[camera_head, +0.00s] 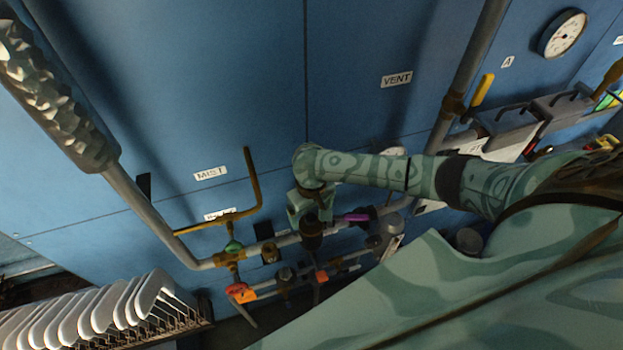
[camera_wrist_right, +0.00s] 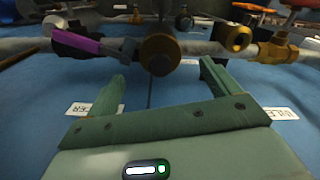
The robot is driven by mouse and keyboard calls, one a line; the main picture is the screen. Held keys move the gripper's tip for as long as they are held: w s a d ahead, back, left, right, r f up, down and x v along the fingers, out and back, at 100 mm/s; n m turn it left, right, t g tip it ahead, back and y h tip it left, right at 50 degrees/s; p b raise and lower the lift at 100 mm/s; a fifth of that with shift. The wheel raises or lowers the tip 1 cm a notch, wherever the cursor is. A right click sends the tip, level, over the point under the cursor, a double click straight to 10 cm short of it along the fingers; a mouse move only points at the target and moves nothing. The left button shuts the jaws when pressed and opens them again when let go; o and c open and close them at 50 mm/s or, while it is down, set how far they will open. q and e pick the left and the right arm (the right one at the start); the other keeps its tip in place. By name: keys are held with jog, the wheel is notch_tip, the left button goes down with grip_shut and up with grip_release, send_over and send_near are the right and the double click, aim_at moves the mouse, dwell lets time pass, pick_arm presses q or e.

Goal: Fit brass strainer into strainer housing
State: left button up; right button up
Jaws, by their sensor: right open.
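My right gripper (camera_head: 312,218) reaches the pipe run on the blue wall, near a dark fitting (camera_head: 311,236). In the right wrist view its two green fingers (camera_wrist_right: 165,66) are spread apart with nothing gripped. A round brass piece (camera_wrist_right: 160,54) on the pipe faces the camera, just beyond and between the fingertips. I cannot tell whether it is the strainer, its housing or both together. In the head view my gripper and the shadow partly hide this spot. My left gripper is not in view.
A purple handle (camera_wrist_right: 76,41) is beside the brass piece; it also shows in the head view (camera_head: 354,217). A brass valve (camera_wrist_right: 279,48) is on the pipe to the right. An orange handle (camera_head: 243,294) and white hanging forms (camera_head: 100,310) are lower left.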

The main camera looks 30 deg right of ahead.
notch_tip(320, 180, up, 12)
jog(key=p, duration=0.1)
jog(key=shift+p, duration=0.3)
